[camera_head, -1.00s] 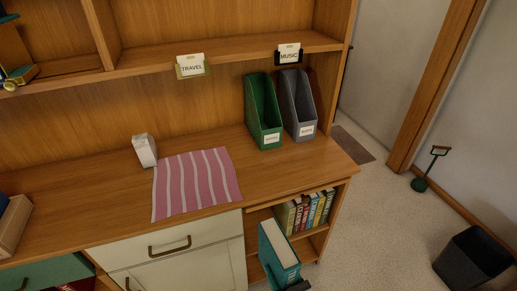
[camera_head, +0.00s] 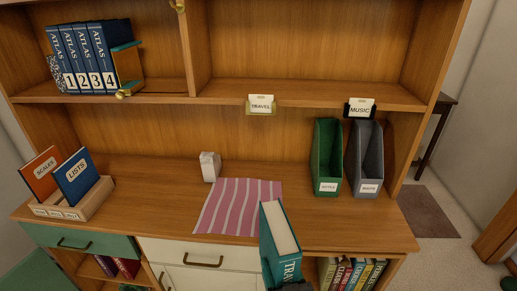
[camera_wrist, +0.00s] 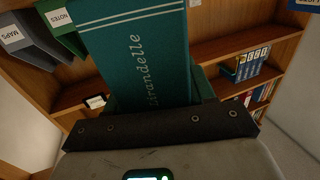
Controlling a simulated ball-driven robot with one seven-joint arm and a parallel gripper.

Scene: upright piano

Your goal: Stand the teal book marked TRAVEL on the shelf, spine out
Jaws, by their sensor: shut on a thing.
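The teal book (camera_head: 281,240) is upright in front of the desk's front edge. Its spine faces the head camera and shows the first letters of TRAVEL; its white page block is at the top. My gripper (camera_head: 291,287) is shut on the book's lower end, mostly cut off by the picture's bottom edge. In the wrist view the book (camera_wrist: 140,55) rises from my gripper (camera_wrist: 160,125), with cover lettering partly readable. The upper shelf (camera_head: 315,93) has a TRAVEL label (camera_head: 261,104) and a MUSIC label (camera_head: 360,107) on its edge. Its right bay shows bare above both.
Blue ATLAS volumes (camera_head: 88,55) and a bookend (camera_head: 127,67) stand in the upper left bay. Below are a green file (camera_head: 327,157), a grey file (camera_head: 365,160), a white carton (camera_head: 210,166), a striped cloth (camera_head: 236,205) and a box (camera_head: 75,207) of books.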

